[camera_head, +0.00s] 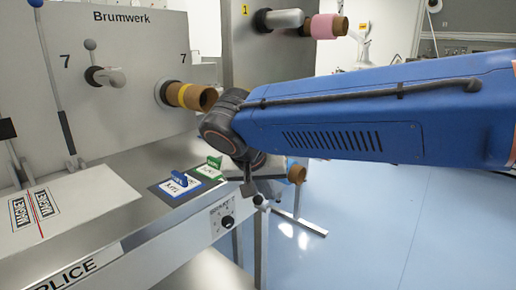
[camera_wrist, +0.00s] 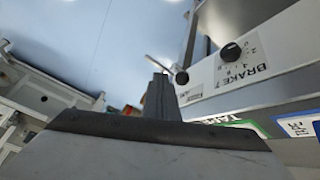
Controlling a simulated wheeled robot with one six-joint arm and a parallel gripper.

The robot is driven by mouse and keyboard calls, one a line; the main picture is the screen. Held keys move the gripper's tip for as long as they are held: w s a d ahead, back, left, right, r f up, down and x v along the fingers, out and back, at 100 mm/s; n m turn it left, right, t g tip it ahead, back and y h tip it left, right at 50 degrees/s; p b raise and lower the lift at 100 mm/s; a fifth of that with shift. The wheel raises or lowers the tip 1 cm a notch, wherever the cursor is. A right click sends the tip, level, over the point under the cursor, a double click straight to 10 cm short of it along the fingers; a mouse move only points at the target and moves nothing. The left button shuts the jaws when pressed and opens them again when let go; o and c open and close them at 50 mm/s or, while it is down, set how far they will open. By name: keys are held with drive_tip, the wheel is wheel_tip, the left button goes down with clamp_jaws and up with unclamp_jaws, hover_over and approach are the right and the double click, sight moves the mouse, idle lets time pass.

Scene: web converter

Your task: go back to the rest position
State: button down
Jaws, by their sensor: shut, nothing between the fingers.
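My blue arm (camera_head: 370,120) reaches in from the right of the head view to the front of the web converter. My gripper (camera_head: 249,188) points down near the right end of the converter's ledge, partly hidden by my wrist. In the wrist view its dark fingers (camera_wrist: 158,95) are together and hold nothing. The brake panel with a black knob (camera_wrist: 231,52) is to the right of the fingers there, and the knob shows in the head view too (camera_head: 227,221).
Cardboard cores (camera_head: 190,96) and a pink roll (camera_head: 325,27) stick out from the machine. A lever (camera_head: 55,85) stands at left. The blue floor (camera_head: 400,220) at right is largely clear.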

drive_tip(key=s+d+f+g+y, duration=0.1)
drive_tip(key=s+d+f, duration=0.25)
drive_tip(key=d, duration=0.45)
drive_tip(key=s+d+f+n, duration=0.15)
drive_tip(key=s+d, duration=0.25)
drive_tip(key=d, duration=0.4)
drive_tip(key=s+d+f+m+g+y, duration=0.1)
drive_tip(key=s+d+f, duration=0.2)
drive_tip(key=d, duration=0.5)
drive_tip(key=s+d+f, duration=0.4)
drive_tip(key=s+f, duration=0.1)
drive_tip(key=s, duration=0.2)
drive_tip(key=shift+f+n+t+y, duration=0.3)
drive_tip(key=shift+n+t+y, duration=0.1)
drive_tip(key=shift+n, duration=0.05)
